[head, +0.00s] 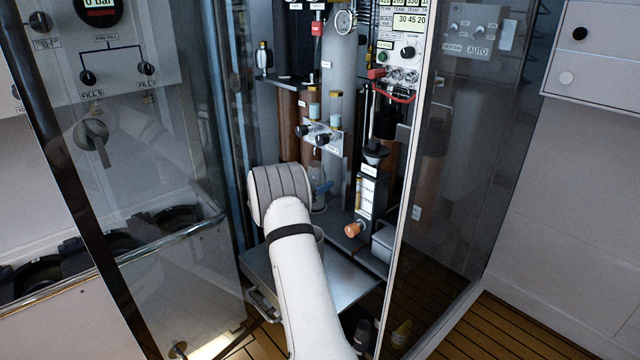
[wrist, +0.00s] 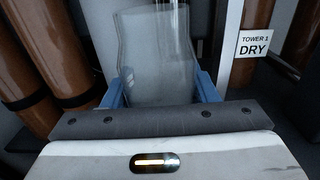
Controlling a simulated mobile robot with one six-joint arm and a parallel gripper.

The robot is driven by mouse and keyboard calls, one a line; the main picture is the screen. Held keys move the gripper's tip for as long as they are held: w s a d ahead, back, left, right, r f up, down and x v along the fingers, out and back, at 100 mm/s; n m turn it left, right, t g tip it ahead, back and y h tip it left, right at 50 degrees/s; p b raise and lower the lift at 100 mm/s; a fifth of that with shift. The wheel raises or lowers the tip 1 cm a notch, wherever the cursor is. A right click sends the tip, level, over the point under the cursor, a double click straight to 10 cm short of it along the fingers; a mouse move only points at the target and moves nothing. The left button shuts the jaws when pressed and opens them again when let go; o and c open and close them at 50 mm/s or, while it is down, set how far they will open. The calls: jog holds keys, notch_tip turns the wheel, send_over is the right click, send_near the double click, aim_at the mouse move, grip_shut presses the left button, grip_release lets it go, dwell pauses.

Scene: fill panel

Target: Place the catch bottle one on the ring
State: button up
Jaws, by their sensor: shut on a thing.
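A clear catch bottle (wrist: 158,62) stands between the two blue fingers of my gripper (wrist: 160,88) in the wrist view. The fingers are shut on its sides, and thin streaks or tubes show above it. In the head view my white arm hides most of the gripper. A bit of blue finger (head: 323,187) and a clear part of the bottle (head: 317,172) show just right of the grey wrist. I cannot make out the ring in either view, nor tell whether the bottle touches anything below.
Brown cylinders (wrist: 40,60) stand close on the left in the wrist view, and a "TOWER 1 DRY" label (wrist: 258,45) is on the right. A glass door frame (head: 408,190) stands right of my arm. A grey shelf (head: 335,290) lies below it.

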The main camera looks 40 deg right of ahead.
jog(key=shift+f, duration=0.2)
jog(key=o, duration=1.1)
jog(key=shift+c, duration=0.2)
jog(key=shift+r, duration=0.25)
jog(key=a+p, duration=0.2)
jog(key=a, duration=1)
jog(key=shift+s+p, duration=0.3)
jog(key=shift+s, duration=0.15)
